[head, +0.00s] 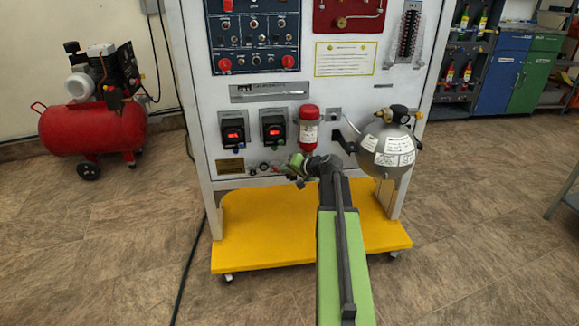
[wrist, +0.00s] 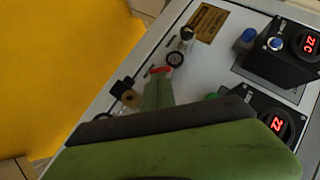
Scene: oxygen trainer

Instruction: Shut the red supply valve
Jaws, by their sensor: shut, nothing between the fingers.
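The red supply valve (wrist: 161,70) appears as a small red handle low on the white panel in the wrist view. My gripper (wrist: 158,88) is shut and empty, its green fingertips just below the red handle in that picture. I cannot tell whether they touch it. The fingers cover part of the valve, so its body and exact angle are hidden. In the head view my gripper (head: 295,164) is in front of the panel's lower edge, by a row of small fittings. The valve cannot be made out clearly there.
A red cylinder (head: 308,130) and a silver sphere (head: 388,150) stick out from the panel. The yellow base (head: 265,225) juts out below.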

